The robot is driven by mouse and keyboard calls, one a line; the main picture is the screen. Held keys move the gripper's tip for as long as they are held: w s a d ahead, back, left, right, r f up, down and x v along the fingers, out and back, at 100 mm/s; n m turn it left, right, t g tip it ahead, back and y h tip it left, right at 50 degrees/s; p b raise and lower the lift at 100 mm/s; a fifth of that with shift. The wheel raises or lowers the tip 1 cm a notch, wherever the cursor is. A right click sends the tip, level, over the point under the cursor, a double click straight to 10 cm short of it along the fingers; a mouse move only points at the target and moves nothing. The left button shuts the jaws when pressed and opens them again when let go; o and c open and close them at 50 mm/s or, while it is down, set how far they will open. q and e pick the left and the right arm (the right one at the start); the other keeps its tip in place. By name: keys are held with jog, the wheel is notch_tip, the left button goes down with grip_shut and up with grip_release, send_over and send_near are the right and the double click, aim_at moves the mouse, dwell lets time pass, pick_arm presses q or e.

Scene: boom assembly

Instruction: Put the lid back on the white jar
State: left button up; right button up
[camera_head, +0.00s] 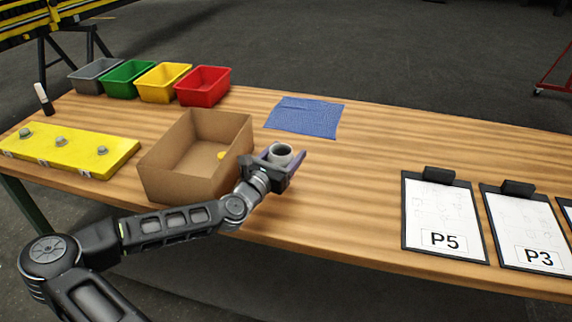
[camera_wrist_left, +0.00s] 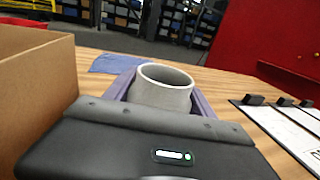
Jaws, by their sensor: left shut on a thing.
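The white jar (camera_head: 280,153) looks light grey and stands upright with its open mouth up, no lid on it. My left gripper (camera_head: 279,162) is shut on the jar, with a purple finger on each side, just right of the cardboard box. The jar also shows between the fingers in the left wrist view (camera_wrist_left: 163,91). Whether its base touches the table is hidden. A small yellow thing (camera_head: 221,155) lies inside the cardboard box, partly seen; I cannot tell whether it is the lid. My right gripper is not in view.
The open cardboard box (camera_head: 168,178) stands close left of my gripper. A blue cloth (camera_head: 304,117) lies behind the jar. Grey, green, yellow and red bins (camera_head: 203,88) stand at the back left. A yellow board (camera_head: 70,150) is left, clipboards (camera_head: 444,215) right. Table between is clear.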

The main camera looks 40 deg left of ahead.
pick_arm(q)
notch_tip(320, 180, up, 5)
dwell(0.7)
jog(key=o, duration=0.8)
grip_shut()
jog(key=shift+f, duration=0.1)
